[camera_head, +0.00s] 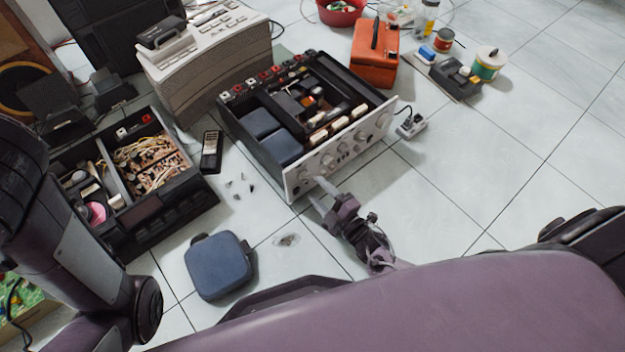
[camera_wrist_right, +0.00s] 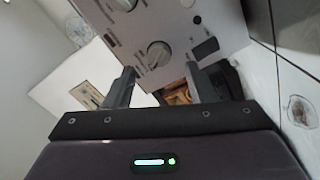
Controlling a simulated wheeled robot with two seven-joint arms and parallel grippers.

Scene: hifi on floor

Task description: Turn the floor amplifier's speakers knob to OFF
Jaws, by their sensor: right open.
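The amplifier (camera_head: 262,135) stands on the floor with its top open, its silver front panel facing my side and carrying several knobs. My right gripper (camera_head: 317,190) is at the near-left part of that panel, fingers pointing at it. In the right wrist view, the right gripper (camera_wrist_right: 160,72) has its two fingers apart, with a round silver knob (camera_wrist_right: 158,54) just ahead between the tips. No contact is visible. The panel print is too small to tell which knob is the speakers knob or its setting. My left gripper is out of view.
An opened black unit (camera_head: 165,205) lies at left, with a black remote (camera_head: 211,152) beside it. A blue case (camera_head: 219,266) lies in front. A beige machine (camera_head: 205,65) and an orange box (camera_head: 375,55) stand behind.

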